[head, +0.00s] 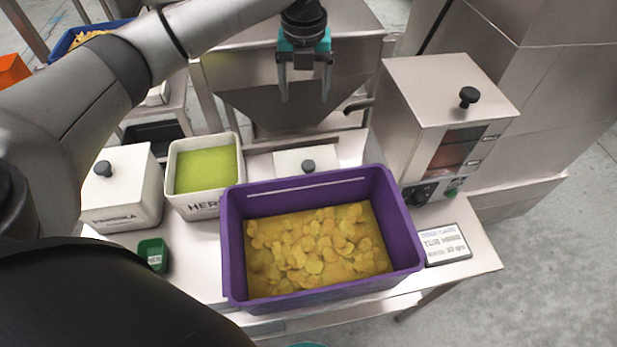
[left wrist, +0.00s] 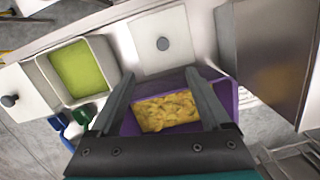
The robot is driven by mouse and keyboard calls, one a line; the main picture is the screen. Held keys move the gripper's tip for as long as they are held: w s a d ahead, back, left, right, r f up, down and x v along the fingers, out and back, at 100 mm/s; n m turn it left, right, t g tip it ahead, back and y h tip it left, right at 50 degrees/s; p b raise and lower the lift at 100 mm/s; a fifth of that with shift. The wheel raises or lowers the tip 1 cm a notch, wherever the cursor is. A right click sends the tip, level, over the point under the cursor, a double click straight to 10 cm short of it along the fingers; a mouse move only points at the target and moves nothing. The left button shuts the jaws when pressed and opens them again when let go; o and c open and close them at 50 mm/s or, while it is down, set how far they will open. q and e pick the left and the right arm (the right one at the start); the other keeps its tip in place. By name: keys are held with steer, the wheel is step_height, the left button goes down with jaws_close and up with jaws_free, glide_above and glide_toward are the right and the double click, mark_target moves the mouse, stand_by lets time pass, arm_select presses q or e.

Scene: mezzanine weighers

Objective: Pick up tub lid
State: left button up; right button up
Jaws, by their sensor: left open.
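The tub lid (head: 290,161), a flat white square with a black knob, lies on the steel table behind the purple crate, which hides its front part. It shows more fully in the left wrist view (left wrist: 150,33). The open white tub (head: 205,207), holding green contents, stands to its left. My left gripper (head: 305,97) is open and empty, and appears in the head view above and behind the lid, in front of a steel hopper. In the left wrist view its fingers (left wrist: 160,75) spread on either side below the lid's knob. My right gripper is not in view.
The purple crate (head: 235,262) of yellow slices fills the table's front middle. A closed white tub (head: 122,190) and a small green holder (head: 152,254) stand left. A steel machine (head: 432,125) and a label card (head: 446,245) are at right.

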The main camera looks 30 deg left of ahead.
arm_select(q)
step_height(320, 180, down, 8)
steer(key=b, duration=1)
glide_above(308, 165)
steer(key=f, duration=1)
steer(key=shift+a+f, duration=0.25)
steer(key=shift+f, duration=0.15)
steer(key=f, duration=0.1)
steer(key=f+b, duration=0.1)
steer(key=f, duration=0.3)
steer(key=shift+d+f, duration=0.15)
steer(key=shift+d, duration=0.15)
jaws_close()
